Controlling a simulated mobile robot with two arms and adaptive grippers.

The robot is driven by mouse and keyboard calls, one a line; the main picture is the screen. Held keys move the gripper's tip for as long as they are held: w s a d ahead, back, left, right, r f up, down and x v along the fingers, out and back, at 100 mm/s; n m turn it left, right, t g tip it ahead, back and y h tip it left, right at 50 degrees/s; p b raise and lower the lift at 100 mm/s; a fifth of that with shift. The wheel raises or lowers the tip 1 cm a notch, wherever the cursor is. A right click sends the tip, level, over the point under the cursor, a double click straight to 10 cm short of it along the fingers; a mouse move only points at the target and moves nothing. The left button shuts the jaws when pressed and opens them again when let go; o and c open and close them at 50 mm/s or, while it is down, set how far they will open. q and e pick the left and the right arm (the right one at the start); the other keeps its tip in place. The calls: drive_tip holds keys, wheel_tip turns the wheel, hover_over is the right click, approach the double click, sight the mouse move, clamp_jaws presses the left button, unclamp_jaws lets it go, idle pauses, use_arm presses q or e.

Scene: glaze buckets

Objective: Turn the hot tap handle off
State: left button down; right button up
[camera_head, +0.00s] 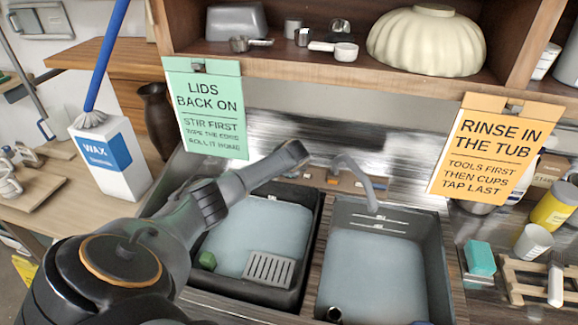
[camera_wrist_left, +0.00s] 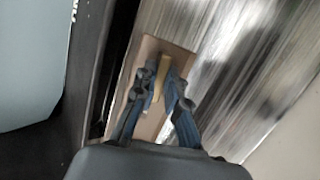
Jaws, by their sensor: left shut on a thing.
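My left arm reaches across the left basin to the back of the sink in the head view, and its hand hides part of the tap area. In the left wrist view my left gripper (camera_wrist_left: 164,76) is shut on a small yellowish tap handle (camera_wrist_left: 160,80). The handle stands on a brown plate (camera_wrist_left: 148,52) against the streaked metal backsplash. I cannot read a hot or cold mark on it. The grey tap spout (camera_head: 357,178) curves over the right basin in the head view. My right gripper is not in view.
The left basin (camera_head: 310,225) holds a grey rack and a green block; the right basin (camera_head: 440,250) is beside it. A green sign (camera_head: 212,110) and an orange sign (camera_head: 497,150) hang from the shelf above. A wax box (camera_head: 110,155) with a blue-handled brush stands left.

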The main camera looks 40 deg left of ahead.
use_arm(q)
drive_tip(key=shift+m, duration=0.5)
drive_tip(key=c, duration=1.4)
unclamp_jaws()
drive_tip(key=shift+v, duration=5.95)
drive_tip(key=shift+s+d+f, duration=0.1)
drive_tip(key=shift+d+f, duration=0.05)
